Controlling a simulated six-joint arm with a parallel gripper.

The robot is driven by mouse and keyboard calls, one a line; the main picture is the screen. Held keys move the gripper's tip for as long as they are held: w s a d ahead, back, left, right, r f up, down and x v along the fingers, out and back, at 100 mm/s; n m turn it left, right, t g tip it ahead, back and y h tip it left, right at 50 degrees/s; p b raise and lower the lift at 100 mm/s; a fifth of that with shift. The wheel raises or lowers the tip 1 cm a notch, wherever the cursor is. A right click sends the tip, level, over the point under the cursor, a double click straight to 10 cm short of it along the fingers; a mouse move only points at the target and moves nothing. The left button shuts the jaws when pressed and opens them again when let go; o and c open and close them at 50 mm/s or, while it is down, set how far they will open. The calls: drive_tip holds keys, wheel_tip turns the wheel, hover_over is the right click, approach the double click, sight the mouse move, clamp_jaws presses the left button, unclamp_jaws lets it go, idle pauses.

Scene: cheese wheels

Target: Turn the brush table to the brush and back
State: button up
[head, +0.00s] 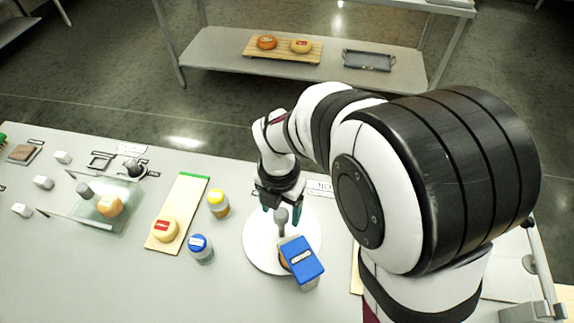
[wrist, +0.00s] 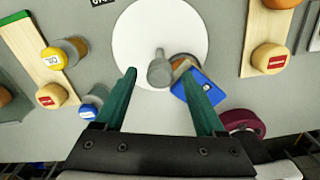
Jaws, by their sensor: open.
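The brush table is a white round disc (head: 258,245), also in the wrist view (wrist: 135,40), with an upright grey peg (head: 281,222) on it. In the wrist view the peg (wrist: 160,70) shows between the fingertips. My gripper (head: 282,212) is open above the disc, with its teal fingers on either side of the peg; I cannot tell whether they touch it. The brush appears to be the blue-topped block (head: 301,260) at the disc's front right edge, also in the wrist view (wrist: 205,92). An orange-brown cheese (wrist: 181,64) is partly hidden beside or under it.
Left of the disc stand a yellow-lidded jar (head: 218,204), a blue-lidded jar (head: 201,249) and a board (head: 182,198) with a pale cheese (head: 165,229). A glass plate (head: 105,205) with a cheese lies farther left. My arm hides much of the right side.

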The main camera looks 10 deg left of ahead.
wheel_tip(320, 180, up, 16)
drive_tip(key=shift+f, duration=0.15)
